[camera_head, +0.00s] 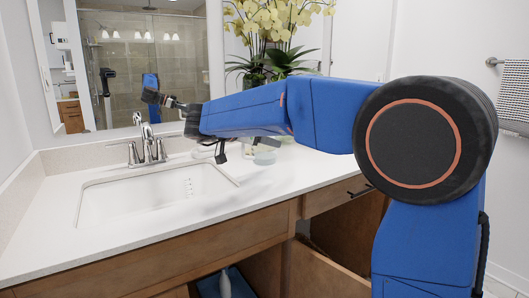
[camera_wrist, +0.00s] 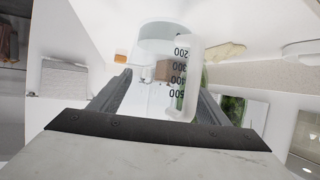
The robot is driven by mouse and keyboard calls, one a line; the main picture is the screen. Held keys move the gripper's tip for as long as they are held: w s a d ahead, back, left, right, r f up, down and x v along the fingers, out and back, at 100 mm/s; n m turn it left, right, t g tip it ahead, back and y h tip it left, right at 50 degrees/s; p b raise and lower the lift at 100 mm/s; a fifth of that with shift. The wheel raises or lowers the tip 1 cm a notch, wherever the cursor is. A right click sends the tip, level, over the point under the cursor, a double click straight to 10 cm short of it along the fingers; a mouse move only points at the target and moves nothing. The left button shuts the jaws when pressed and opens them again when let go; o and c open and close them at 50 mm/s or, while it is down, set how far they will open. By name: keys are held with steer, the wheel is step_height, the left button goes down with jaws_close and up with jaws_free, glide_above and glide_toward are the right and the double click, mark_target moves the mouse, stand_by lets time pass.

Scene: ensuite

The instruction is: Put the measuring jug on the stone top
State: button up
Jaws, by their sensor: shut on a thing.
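The measuring jug (camera_wrist: 187,85) is clear, with dark numbers from 200 to 500 up its side. It sits between the two fingers of my gripper (camera_wrist: 163,88) in the wrist view, and the gripper is shut on it. In the head view my gripper (camera_head: 221,152) points down near the back of the white stone top (camera_head: 312,172), right of the tap. The clear jug is hard to make out there; small dark marks like its scale show against the basin. I cannot tell the gap between the jug and the top.
A white sink (camera_head: 130,196) with a chrome tap (camera_head: 148,148) fills the left of the top. A small clear dish (camera_head: 264,158) stands behind my gripper, near a potted orchid (camera_head: 270,60). A mirror (camera_head: 150,60) backs the counter. The right part of the top looks clear.

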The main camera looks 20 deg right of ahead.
mark_target(262, 151)
steer(key=shift+f, duration=1.85)
steer(key=shift+f, duration=0.15)
steer(key=o, duration=1.2)
